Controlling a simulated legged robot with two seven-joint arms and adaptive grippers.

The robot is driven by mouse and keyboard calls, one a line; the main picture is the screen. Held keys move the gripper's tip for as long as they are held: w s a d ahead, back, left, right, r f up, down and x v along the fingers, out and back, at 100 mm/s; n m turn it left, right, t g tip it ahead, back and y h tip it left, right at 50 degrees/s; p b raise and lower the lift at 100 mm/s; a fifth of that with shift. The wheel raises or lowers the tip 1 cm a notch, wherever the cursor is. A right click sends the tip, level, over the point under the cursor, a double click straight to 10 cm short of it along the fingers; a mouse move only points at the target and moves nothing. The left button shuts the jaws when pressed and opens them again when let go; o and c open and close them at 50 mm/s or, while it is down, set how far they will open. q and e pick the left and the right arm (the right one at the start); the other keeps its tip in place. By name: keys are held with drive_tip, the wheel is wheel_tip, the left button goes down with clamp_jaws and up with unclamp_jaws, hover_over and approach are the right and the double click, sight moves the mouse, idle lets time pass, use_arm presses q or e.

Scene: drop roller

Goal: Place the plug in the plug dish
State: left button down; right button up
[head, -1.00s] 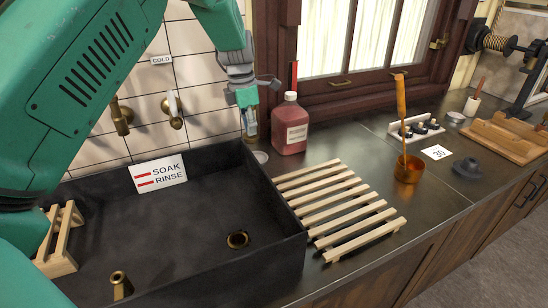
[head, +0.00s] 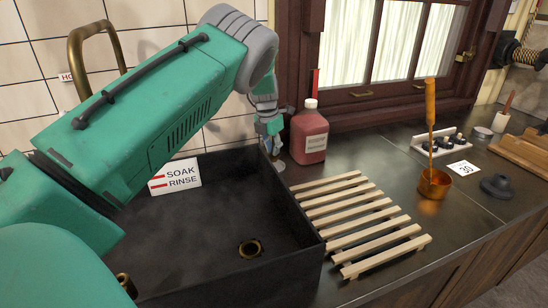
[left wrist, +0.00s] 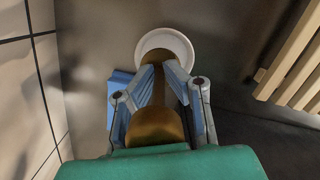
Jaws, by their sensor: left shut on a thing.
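The plug is a brass-brown piece (left wrist: 154,126) between the fingers of my left gripper (left wrist: 165,78) in the left wrist view. Its narrower part extends toward the plug dish, a small round white dish (left wrist: 178,37). The gripper is shut on the plug, its fingertips over the near edge of the dish in that view. In the head view my left gripper (head: 272,143) points down beside the sink's back right corner. The dish (head: 279,165) shows just below it on the counter. I cannot tell whether the plug touches the dish. My right gripper is not in view.
The dark sink (head: 215,235) lies to the left, with a soak/rinse sign (head: 175,177). A red bottle (head: 309,137) stands close right of the gripper. A wooden slatted rack (head: 360,222) lies in front of it.

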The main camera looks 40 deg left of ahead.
use_arm(q)
wheel_tip(320, 180, down, 2)
drive_tip(key=shift+s+f, duration=0.1)
drive_tip(key=shift+f, duration=0.1)
drive_tip(key=shift+d+f, duration=0.1)
drive_tip(key=c, duration=1.6)
unclamp_jaws()
drive_tip(key=shift+f, duration=0.1)
drive_tip(key=r, duration=0.4)
drive_tip(key=s+r, duration=0.1)
drive_tip(key=r, duration=0.3)
drive_tip(key=s+r, duration=0.1)
drive_tip(key=r, duration=0.3)
drive_tip(key=shift+r, duration=0.15)
